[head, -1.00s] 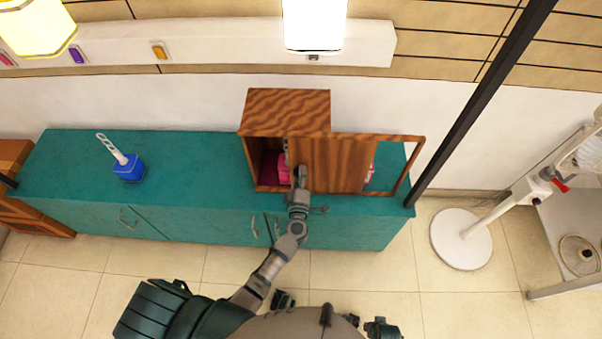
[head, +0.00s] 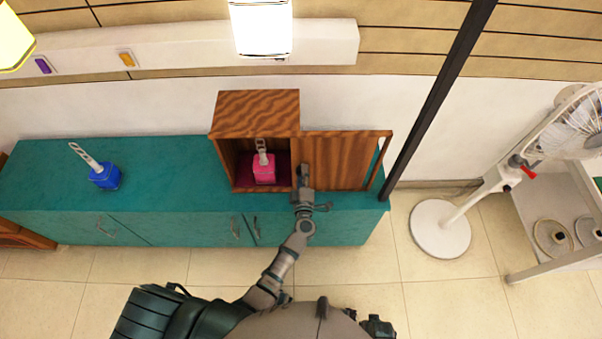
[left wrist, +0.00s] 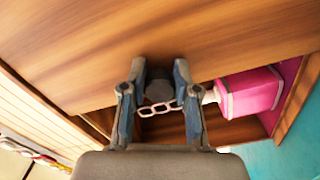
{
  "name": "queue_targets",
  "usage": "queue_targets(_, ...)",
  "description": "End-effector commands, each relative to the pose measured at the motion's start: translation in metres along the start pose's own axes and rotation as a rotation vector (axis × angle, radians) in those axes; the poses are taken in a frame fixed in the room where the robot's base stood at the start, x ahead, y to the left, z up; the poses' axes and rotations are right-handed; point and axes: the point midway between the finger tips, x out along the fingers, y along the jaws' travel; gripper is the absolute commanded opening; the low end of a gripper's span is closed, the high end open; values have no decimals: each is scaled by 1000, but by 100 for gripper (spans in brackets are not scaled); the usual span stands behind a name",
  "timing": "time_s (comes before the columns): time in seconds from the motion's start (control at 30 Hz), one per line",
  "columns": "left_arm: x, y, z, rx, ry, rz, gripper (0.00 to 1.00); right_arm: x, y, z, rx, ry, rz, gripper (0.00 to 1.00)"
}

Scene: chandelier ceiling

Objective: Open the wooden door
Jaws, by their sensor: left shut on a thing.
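A wooden cabinet (head: 257,113) stands on the teal counter, with a sliding wooden door (head: 338,160) on its front. The door lies to the right of the opening, along the frame that juts out past the cabinet's right side. My left gripper (head: 303,172) is at the door's left part; in the left wrist view its two fingers (left wrist: 160,78) are shut on a round dark knob (left wrist: 158,92) on the door. A pink block with a chain (head: 264,168) stands in the open compartment, and it also shows in the left wrist view (left wrist: 250,92). My right gripper is not seen.
A blue block with a chain (head: 105,176) stands on the teal counter (head: 160,170) at left. A dark slanted post (head: 437,105) is right of the door frame. A white fan (head: 440,228) stands on the floor at right. The counter's middle is clear.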

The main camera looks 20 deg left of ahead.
Motion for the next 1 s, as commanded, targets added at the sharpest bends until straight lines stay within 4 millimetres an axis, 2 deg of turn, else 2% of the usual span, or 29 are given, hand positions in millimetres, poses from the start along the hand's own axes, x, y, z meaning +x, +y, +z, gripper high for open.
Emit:
queue_targets(0.03, 4, 8, -3, 1, 8, 13, 37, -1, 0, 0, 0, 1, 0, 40)
queue_targets(0.1, 3, 7, -3, 0, 7, 12, 55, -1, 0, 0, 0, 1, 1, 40)
queue_targets(0.47, -2, 1, -3, -2, 2, 4, 56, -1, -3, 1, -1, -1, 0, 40)
queue_targets(0.57, -14, 1, -1, 0, 1, 3, 56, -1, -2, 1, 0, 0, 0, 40)
queue_targets(0.8, -67, 2, 2, 3, 1, 3, 56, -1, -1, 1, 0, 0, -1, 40)
queue_targets(1.0, -103, 3, 4, 6, 1, 5, 56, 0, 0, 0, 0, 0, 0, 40)
